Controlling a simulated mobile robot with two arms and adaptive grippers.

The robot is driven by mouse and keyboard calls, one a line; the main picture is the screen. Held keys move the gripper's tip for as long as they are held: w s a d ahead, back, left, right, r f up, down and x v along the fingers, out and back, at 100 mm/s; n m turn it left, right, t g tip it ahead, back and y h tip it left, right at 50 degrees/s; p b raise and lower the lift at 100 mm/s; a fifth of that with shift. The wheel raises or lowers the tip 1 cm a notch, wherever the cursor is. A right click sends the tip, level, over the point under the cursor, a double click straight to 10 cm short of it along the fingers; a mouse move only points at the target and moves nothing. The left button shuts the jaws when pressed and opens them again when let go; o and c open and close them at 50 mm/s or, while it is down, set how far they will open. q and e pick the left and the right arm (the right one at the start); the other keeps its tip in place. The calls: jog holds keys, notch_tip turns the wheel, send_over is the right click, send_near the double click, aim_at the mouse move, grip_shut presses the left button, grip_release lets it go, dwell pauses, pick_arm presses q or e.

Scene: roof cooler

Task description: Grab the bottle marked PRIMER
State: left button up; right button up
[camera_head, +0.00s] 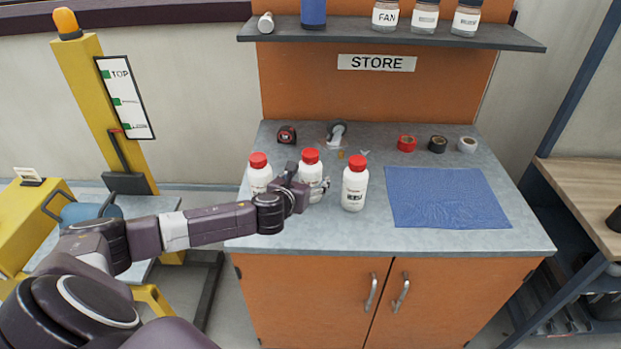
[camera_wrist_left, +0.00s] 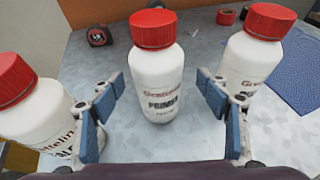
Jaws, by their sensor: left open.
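The bottle marked PRIMER is white with a red cap and stands upright in the middle of three similar bottles on the grey counter. In the head view this middle bottle (camera_head: 310,160) is partly hidden by my left gripper (camera_head: 315,188); its label reads clearly in the left wrist view (camera_wrist_left: 159,90). My left gripper is open, with its blue-padded fingers (camera_wrist_left: 162,95) to either side of the bottle's front, apart from it. A second bottle (camera_head: 259,170) stands to the left and a third (camera_head: 355,185) to the right. My right gripper is not in view.
A blue mat (camera_head: 445,197) lies at the counter's right. A tape measure (camera_head: 287,134), a caster wheel (camera_head: 337,132) and several tape rolls (camera_head: 407,144) sit along the back. A shelf (camera_head: 390,33) with jars is above. The neighbouring bottles stand close beside my fingers.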

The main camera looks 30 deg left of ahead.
pick_arm(q)
jog(key=shift+x, duration=1.15)
jog(key=shift+w+a+f, duration=0.2)
jog(key=shift+w+a, duration=0.1)
jog(key=shift+w, duration=0.3)
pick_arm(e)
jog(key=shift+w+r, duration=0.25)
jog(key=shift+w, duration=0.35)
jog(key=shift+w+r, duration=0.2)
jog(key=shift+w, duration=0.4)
pick_arm(q)
jog(key=shift+c, duration=0.4)
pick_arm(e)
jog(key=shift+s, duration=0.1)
pick_arm(q)
jog(key=c, duration=1.2)
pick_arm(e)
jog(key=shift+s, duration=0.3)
pick_arm(q)
jog(key=shift+r, duration=0.1)
